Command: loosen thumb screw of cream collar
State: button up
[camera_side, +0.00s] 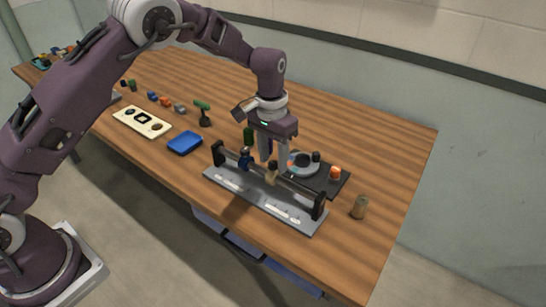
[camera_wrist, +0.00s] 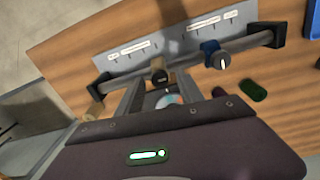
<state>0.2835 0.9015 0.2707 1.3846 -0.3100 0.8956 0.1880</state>
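The cream collar (camera_side: 271,177) sits on the dark rod of the grey stand (camera_side: 246,196), near the middle. In the wrist view the cream collar (camera_wrist: 157,65) shows with its dark-ended thumb screw (camera_wrist: 159,76) facing the camera. My gripper (camera_side: 274,164) points down over the rod at this collar, its two fingers apart. In the wrist view the fingers of my gripper (camera_wrist: 158,84) lie on either side of the screw, with gaps visible; contact cannot be told. A blue collar (camera_side: 245,160) sits farther left on the rod, and right of the cream one in the wrist view (camera_wrist: 210,48).
Black end posts (camera_side: 319,205) hold the rod. Behind it lies a dark tray (camera_side: 333,187) with a grey disc (camera_side: 303,165) and an orange piece (camera_side: 335,173). A tan cylinder (camera_side: 360,207) stands right. A blue tray (camera_side: 185,143) and cream panel (camera_side: 142,123) lie left.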

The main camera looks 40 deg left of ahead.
notch_tip(320, 180, up, 7)
jog(key=shift+a+r, duration=0.1)
dwell(0.5)
notch_tip(320, 180, up, 11)
jog(key=t, duration=0.1)
send_over(272, 163)
jog(key=s+a, duration=0.3)
jog(key=s, duration=0.4)
jog(key=s+a+r+n+t, duration=0.1)
jog(key=s+a+r+t, duration=0.1)
jog(key=s+r, duration=0.6)
jog(key=s+a+f+t, duration=0.1)
jog(key=s+f, duration=0.1)
jog(key=s, duration=0.7)
jog(key=s+a+f+t, duration=0.1)
jog(key=s+f, duration=0.1)
jog(key=s, duration=0.7)
jog(key=shift+f+t, duration=0.2)
jog(key=shift+t, duration=0.1)
